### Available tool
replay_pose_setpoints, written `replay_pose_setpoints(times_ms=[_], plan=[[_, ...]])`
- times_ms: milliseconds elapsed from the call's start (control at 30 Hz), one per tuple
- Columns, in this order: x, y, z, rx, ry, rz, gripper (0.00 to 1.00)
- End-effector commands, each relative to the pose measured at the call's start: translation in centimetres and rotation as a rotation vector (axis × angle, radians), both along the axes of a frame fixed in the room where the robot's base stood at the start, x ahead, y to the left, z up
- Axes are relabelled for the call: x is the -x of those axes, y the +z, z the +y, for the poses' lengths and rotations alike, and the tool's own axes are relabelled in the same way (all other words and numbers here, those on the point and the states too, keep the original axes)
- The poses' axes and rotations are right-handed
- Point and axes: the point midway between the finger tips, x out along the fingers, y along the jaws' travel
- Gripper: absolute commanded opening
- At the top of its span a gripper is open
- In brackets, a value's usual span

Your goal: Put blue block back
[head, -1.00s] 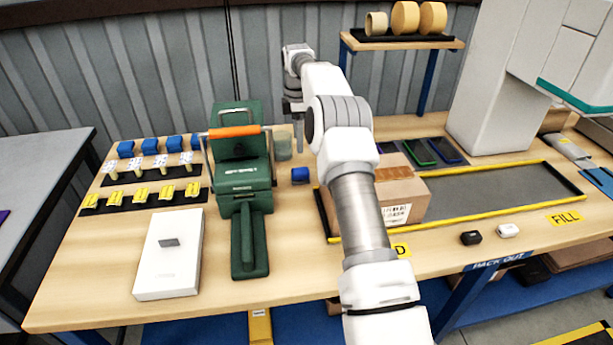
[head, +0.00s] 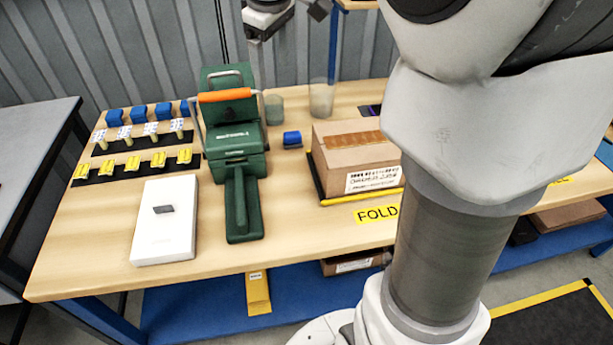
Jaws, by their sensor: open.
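A small blue block (head: 292,139) lies alone on the wooden table, between the green press (head: 236,150) and the cardboard carton (head: 352,155). A row of similar blue blocks (head: 139,114) stands at the back left of the table, behind the card and yellow-piece rows. My gripper (head: 268,22) is at the top of the view, above and behind the lone block, and apart from it. It is open and its fingers are hard to make out. Nothing shows held in it.
Two translucent cups (head: 321,100) stand behind the lone block. The press has an orange handle (head: 225,95). A white box (head: 165,220) lies at the front left. My arm hides the right of the table. Bare wood shows in front of the block.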

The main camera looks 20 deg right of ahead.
Motion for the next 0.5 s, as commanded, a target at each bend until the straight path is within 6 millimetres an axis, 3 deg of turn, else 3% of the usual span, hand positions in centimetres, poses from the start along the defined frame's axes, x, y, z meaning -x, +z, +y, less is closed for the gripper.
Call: replay_pose_setpoints(times_ms=[33, 233, 500], plan=[[1.8, 0.4, 0.4, -0.01, -0.033, -0.02, 0.79], [8.2, 0.5, 1.5, -0.07, -0.187, -0.086, 0.79], [16.5, -1.8, 2.6, -0.176, -0.39, -0.169, 0.79]])
